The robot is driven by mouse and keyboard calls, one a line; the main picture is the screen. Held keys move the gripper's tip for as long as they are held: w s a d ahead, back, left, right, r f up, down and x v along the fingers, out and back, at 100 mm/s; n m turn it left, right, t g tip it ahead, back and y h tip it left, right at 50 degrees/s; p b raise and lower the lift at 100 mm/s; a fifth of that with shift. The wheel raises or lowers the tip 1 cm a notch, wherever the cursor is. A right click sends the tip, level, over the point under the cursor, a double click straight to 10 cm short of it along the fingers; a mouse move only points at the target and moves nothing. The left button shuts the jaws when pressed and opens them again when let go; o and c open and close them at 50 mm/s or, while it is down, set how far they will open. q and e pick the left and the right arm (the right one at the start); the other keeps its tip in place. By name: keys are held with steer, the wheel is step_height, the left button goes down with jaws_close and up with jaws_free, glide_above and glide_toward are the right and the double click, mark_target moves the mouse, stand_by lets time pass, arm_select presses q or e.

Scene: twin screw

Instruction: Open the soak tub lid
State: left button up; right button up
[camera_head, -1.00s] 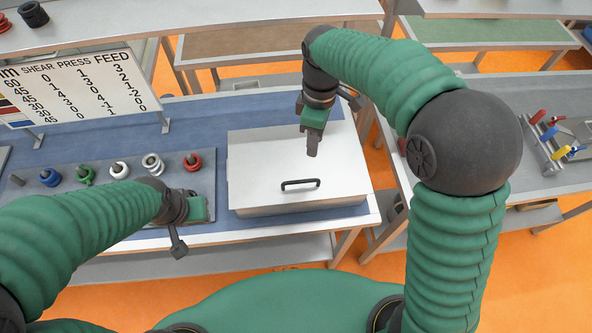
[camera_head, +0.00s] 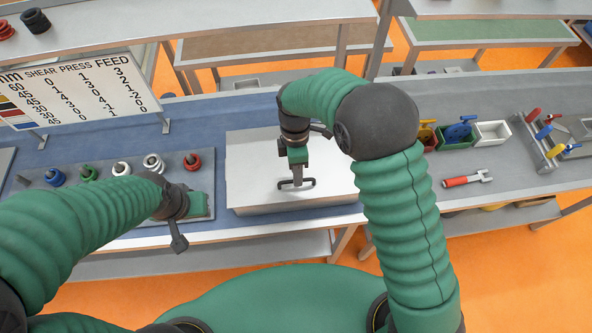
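The soak tub is a low silver box on the blue mat, and its flat lid (camera_head: 250,165) lies level on top. A dark bar handle (camera_head: 311,183) stands near the lid's front edge. My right gripper (camera_head: 297,182) points down at the handle, with its fingertips at the bar. I cannot tell whether its fingers are closed around the bar. My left gripper (camera_head: 190,207) is over the front edge of the table, left of the tub, and its fingers do not show clearly.
A grey rack (camera_head: 200,178) with several coloured ring pieces lies left of the tub. A sign board (camera_head: 75,90) stands behind it. On the right table are a red-handled tool (camera_head: 462,181), a white bin (camera_head: 492,132) and a green bin (camera_head: 455,140).

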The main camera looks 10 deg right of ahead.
steer(key=shift+s+d+f, duration=0.1)
steer(key=shift+s+f, duration=0.05)
steer(key=shift+f, duration=0.45)
steer(key=shift+a, duration=0.5)
steer(key=shift+c, duration=0.6)
steer(key=shift+a, duration=0.2)
steer(key=c, duration=0.5)
arm_select(q)
steer(key=shift+s+a+r, duration=0.1)
steer(key=shift+a, duration=0.25)
arm_select(e)
steer(key=shift+d, duration=0.3)
jaws_close()
arm_select(q)
steer(key=shift+a, duration=0.2)
arm_select(e)
steer(key=shift+r, duration=0.1)
